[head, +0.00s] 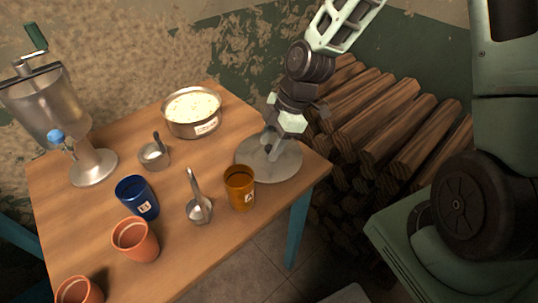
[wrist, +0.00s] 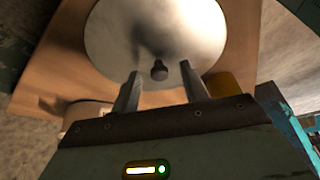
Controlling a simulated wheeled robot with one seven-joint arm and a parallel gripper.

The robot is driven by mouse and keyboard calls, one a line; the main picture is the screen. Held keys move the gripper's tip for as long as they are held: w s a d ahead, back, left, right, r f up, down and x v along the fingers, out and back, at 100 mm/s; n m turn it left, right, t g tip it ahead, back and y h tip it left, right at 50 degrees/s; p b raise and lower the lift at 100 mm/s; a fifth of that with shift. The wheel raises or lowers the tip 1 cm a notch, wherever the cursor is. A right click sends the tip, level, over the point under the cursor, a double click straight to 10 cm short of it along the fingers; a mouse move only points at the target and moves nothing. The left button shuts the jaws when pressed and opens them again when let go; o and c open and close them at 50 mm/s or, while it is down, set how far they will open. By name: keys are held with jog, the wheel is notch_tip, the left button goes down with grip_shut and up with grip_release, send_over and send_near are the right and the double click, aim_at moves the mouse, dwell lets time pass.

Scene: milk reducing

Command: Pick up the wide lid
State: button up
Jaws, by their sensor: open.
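The wide lid (head: 283,163) is a flat grey metal disc lying on the wooden table near its right edge. In the wrist view the lid (wrist: 190,32) fills the top middle, with its small dark knob (wrist: 159,71) between and just beyond my fingertips. My gripper (head: 268,133) is above the lid in the head view, its fingers pointing down near the knob. In the wrist view my gripper (wrist: 160,76) is open, with a finger on each side of the knob and nothing held. I cannot tell whether the fingers touch the lid.
An orange-brown mug (head: 240,188) stands close in front of the lid. A pot of milk (head: 193,112) stands behind left. Stacked logs (head: 390,120) lie beyond the table.

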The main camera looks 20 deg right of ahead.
grip_shut()
jog(key=shift+r, duration=0.15)
